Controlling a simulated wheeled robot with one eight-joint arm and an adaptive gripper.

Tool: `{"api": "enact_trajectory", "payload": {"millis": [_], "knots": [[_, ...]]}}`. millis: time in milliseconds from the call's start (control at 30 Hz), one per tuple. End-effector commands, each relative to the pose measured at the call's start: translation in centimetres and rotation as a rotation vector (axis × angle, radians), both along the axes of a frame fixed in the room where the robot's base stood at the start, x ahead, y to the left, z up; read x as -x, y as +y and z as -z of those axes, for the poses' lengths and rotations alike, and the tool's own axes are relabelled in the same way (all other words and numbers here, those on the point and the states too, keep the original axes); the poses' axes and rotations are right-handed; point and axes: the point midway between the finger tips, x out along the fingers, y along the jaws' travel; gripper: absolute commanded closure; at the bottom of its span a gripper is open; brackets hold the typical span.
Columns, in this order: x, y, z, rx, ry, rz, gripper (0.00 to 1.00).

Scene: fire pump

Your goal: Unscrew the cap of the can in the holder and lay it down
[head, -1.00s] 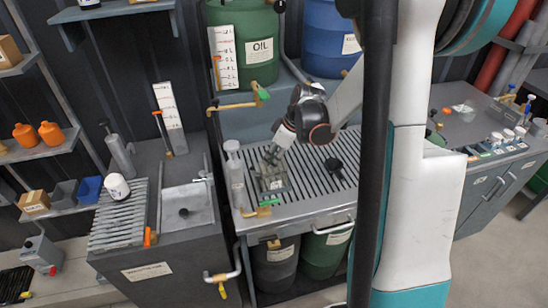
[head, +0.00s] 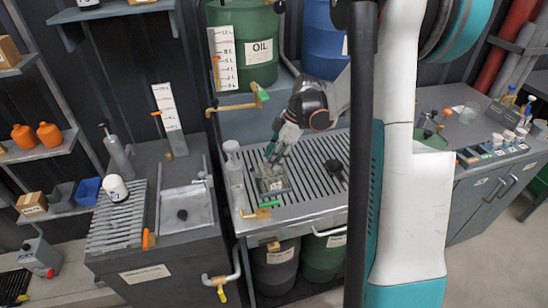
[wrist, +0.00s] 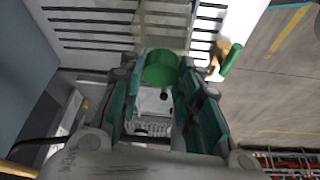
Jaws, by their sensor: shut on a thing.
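The can (head: 273,185), a small greyish, see-through-looking container with a pale label, stands on the slatted drain bench in the head view. I cannot separate the holder clearly from it. My gripper (head: 273,153) is directly over the can, pointing down. In the wrist view my gripper (wrist: 160,80) has its two teal fingers on either side of the round green cap (wrist: 160,67) and is shut on it. The cap is hidden by the fingers in the head view. I cannot tell whether it still touches the can's neck.
A brass tap with a green handle (head: 266,208) is at the bench's front edge. A black funnel-like thing (head: 336,170) lies to the right. Bare slats (head: 310,185) lie between it and the can.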

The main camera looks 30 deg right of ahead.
Motion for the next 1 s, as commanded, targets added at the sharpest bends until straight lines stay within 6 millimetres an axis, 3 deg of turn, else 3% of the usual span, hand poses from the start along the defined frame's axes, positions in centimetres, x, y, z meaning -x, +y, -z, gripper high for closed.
{"api": "enact_trajectory", "payload": {"millis": [267,600,1000], "knots": [[-0.02,-0.02,0.04,0.000,0.002,-0.023,0.90],[-0.20,-0.03,0.00,0.000,0.001,-0.376,0.90],[-0.25,-0.03,0.00,0.001,0.001,-0.440,0.90]]}}
